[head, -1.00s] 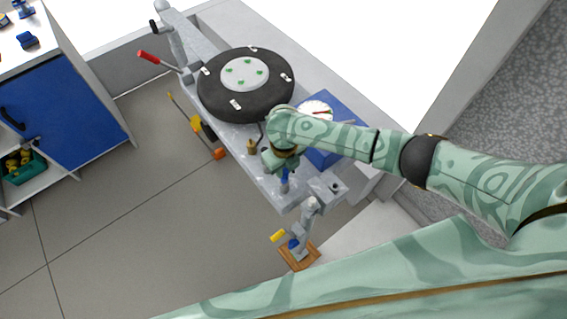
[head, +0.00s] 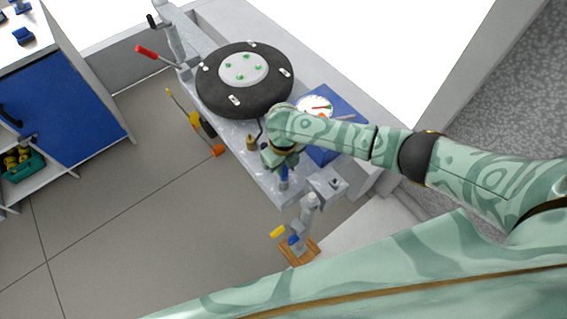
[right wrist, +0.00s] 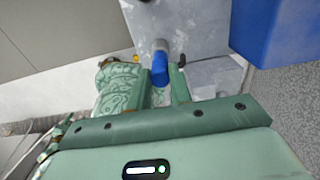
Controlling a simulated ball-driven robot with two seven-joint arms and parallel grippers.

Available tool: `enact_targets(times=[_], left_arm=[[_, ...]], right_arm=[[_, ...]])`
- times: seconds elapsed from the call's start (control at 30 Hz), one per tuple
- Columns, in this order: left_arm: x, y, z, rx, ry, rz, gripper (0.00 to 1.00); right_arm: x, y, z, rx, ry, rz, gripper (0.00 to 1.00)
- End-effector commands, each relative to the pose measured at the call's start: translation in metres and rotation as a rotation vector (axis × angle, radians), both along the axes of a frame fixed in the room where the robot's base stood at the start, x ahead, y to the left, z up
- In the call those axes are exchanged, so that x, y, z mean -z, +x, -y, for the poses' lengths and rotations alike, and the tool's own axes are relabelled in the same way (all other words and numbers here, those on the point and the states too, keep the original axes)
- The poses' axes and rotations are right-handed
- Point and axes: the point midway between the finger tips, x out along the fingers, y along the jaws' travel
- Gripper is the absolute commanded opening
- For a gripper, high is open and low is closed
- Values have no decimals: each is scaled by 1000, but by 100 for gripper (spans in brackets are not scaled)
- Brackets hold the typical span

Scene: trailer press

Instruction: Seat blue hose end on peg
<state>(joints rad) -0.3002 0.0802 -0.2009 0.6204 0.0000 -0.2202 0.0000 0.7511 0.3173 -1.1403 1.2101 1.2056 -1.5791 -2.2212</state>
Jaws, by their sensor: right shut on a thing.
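My right gripper (head: 284,166) is over the near end of the grey metal bench. It is shut on the blue hose end (head: 284,178), which shows just below it. In the right wrist view the blue hose end (right wrist: 160,68) stands between the two fingers (right wrist: 161,88), with a grey round part against its far end. I cannot tell whether that part is the peg, or whether the hose end is seated. A small brass-coloured fitting (head: 251,142) stands on the bench to the left of my gripper. My left gripper is not in view.
A black wheel (head: 215,92) with a light hub lies on the grey bench (head: 262,182). A blue box (head: 322,153) with a white dial (head: 316,106) is right of my gripper. A jack-like stand (head: 305,218) rests on a wooden block (head: 286,254). Floor at left is clear.

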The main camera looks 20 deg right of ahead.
Motion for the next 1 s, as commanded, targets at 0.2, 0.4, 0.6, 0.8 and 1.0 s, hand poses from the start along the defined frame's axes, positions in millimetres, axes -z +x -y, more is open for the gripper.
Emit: enact_targets(times=[0.2,0.4,0.6,0.8,1.0], left_arm=[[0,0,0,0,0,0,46],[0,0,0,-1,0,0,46],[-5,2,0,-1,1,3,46],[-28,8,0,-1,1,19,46],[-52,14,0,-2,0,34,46]], right_arm=[[1,0,0,0,0,0,43],[1,0,0,0,0,0,46],[-9,0,0,-1,2,2,46],[-56,1,0,-1,1,7,46],[-112,1,0,0,1,6,46]])
